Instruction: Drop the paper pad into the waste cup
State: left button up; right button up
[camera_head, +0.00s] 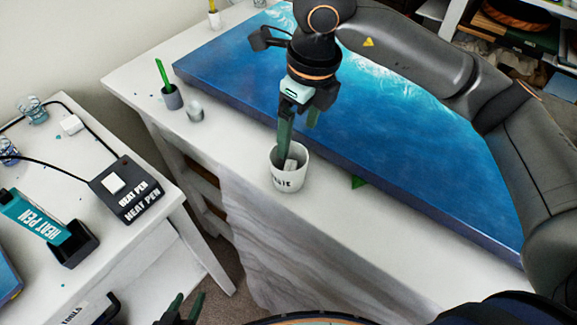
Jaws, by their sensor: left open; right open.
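The white waste cup (288,184) with dark lettering stands upright on the white table, in front of the blue panel. A small white piece, which looks like the paper pad (291,165), is inside the cup, below its rim. My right gripper (300,143) points down over the cup with its green fingers apart. One fingertip reaches into the cup's mouth beside the pad; I cannot tell whether it touches it. My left gripper (183,311) is at the bottom edge, empty and open, far from the cup and partly cut off.
A large blue resin panel (400,160) covers much of the table.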

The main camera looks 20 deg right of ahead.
jog(key=shift+r, duration=0.1)
notch_tip(320, 180, up, 12)
jog(key=s, duration=0.1)
jog(key=shift+d+r, duration=0.15)
jog(key=shift+d, duration=0.3)
jog(key=shift+s, duration=0.15)
